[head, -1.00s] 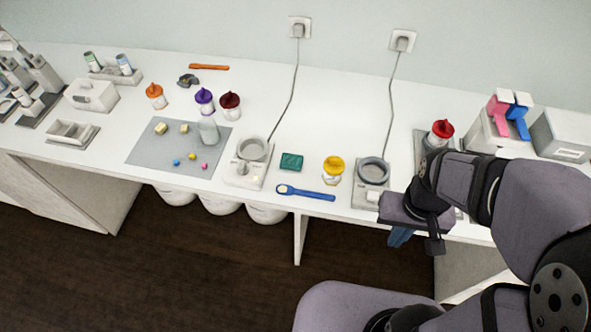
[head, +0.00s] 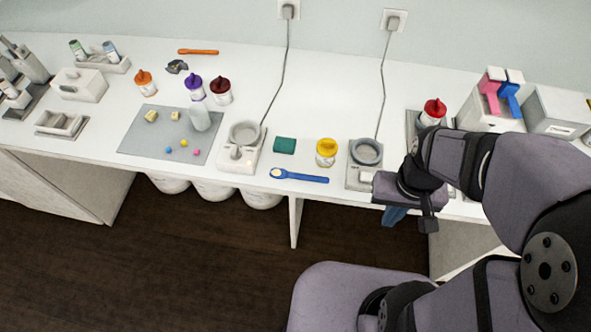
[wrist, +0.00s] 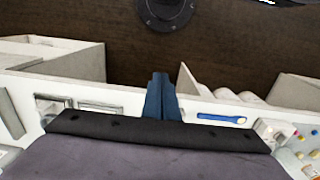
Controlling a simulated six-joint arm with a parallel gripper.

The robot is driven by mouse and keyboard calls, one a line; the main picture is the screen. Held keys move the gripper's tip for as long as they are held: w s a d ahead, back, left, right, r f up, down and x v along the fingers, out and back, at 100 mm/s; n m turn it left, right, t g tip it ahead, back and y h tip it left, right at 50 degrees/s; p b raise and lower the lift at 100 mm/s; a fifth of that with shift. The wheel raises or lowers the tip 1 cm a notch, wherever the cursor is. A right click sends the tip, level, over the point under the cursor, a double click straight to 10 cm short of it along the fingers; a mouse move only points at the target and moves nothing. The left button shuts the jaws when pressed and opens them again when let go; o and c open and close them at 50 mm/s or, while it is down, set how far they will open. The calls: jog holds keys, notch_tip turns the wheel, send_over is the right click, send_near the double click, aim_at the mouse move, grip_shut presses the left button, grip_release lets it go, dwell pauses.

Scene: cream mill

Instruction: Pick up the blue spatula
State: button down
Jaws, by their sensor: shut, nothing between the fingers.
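The blue spatula (head: 300,175) lies flat near the front edge of the white table, its pale round end to the left and its blue handle to the right. It also shows in the wrist view (wrist: 221,118), to the right of my fingers. My gripper (wrist: 160,79) is shut with nothing between its blue fingers. In the head view my gripper (head: 394,216) hangs at the table's front edge, to the right of the spatula and apart from it. The arm partly hides the fingers there.
A yellow-lidded jar (head: 326,153), a green block (head: 284,145) and two grey-ringed devices (head: 244,134) (head: 366,152) stand around the spatula. A red-lidded bottle (head: 433,111) stands behind my arm. The table behind the spatula is mostly clear.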

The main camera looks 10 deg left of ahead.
dwell(0.4)
jog(key=c, duration=1.6)
grip_release()
jog(key=n+h+b, duration=0.4)
jog(key=n+h, duration=0.1)
jog(key=n, duration=1.3)
send_near(310, 177)
jog(key=shift+w+d+f, duration=0.1)
jog(key=shift+d, duration=0.05)
jog(key=shift+p+x, duration=0.65)
jog(key=shift+x, duration=0.8)
jog(key=shift+y, duration=0.3)
jog(key=shift+p+x, duration=0.95)
jog(key=shift+x, duration=1.3)
